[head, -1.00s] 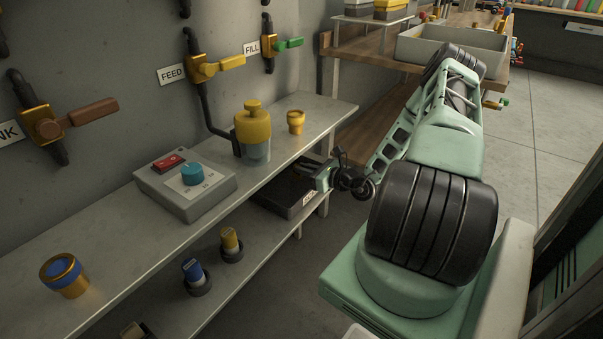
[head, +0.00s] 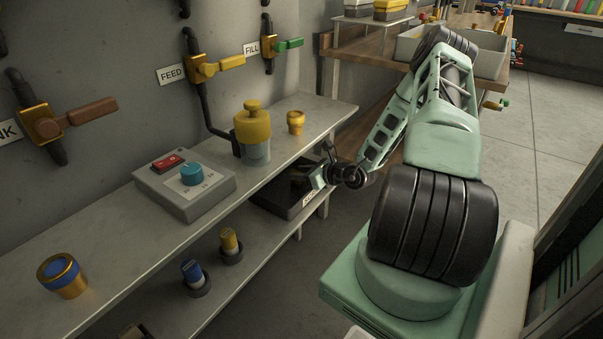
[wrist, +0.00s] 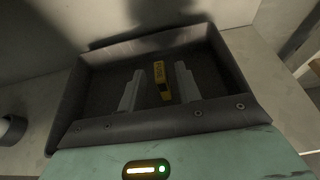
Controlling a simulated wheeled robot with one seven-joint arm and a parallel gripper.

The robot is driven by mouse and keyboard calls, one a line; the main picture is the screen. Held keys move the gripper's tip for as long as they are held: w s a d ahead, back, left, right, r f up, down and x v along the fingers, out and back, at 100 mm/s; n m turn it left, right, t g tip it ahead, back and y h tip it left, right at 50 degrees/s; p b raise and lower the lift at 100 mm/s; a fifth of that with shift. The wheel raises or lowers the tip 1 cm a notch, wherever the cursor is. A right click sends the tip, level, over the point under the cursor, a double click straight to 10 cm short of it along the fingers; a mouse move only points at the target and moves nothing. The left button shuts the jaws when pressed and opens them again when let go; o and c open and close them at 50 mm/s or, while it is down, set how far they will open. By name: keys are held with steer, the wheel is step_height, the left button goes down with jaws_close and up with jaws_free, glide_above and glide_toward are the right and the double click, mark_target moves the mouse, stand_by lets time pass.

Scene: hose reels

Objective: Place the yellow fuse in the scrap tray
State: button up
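The yellow fuse (wrist: 159,80), a small yellow block with dark lettering, is inside the dark scrap tray (wrist: 83,92) in the wrist view. My gripper (wrist: 158,88) has its two pale fingers spread on either side of the fuse, with a gap on each side, so it is open and not holding it. In the head view the tray (head: 268,198) sits on the lower shelf at its far end, and my gripper (head: 317,180) is at its right side. The fuse is hidden there.
The upper shelf (head: 115,235) overhangs the tray's left side. A blue cylinder (head: 193,272) and another yellow one (head: 229,240) stand in dark rings on the lower shelf. A grey control box (head: 185,190) and a yellow-topped jar (head: 253,130) stand above. Floor is open at right.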

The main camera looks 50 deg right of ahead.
steer(key=shift+s+r, duration=0.15)
steer(key=shift+r, duration=0.05)
steer(key=a+p+v, duration=0.1)
steer(key=p+v, duration=0.1)
steer(key=v, duration=0.9)
steer(key=shift+s+d, duration=0.35)
steer(key=shift+d, duration=0.15)
steer(key=shift+r, duration=0.1)
